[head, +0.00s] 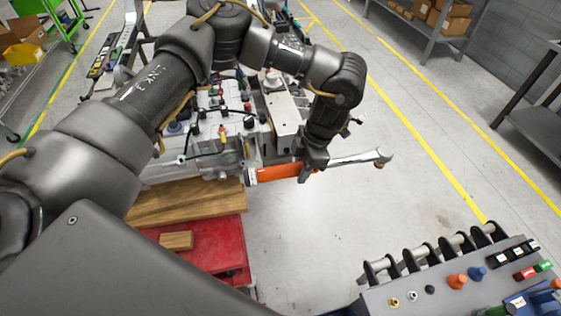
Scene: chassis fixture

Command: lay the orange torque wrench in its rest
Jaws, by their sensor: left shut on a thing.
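The orange torque wrench (278,172) is in the air at the middle of the head view, roughly level. Its orange handle points left and its chrome shaft and ratchet head point right. My left gripper (309,172) points down and is shut on the wrench near where handle meets shaft, hiding that part. The handle end is close in front of the chassis fixture (205,163); I cannot tell whether they touch. No rest can be named for certain; a row of black curved holders (427,254) stands at the lower right. My right gripper is not in view.
A grey panel (380,304) with coloured plugs and fittings lies at the lower right. A red cart (222,232) with wooden boards (190,202) stands below the fixture. Clear floor lies between cart and panel. Shelves with boxes (449,14) are at the back right.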

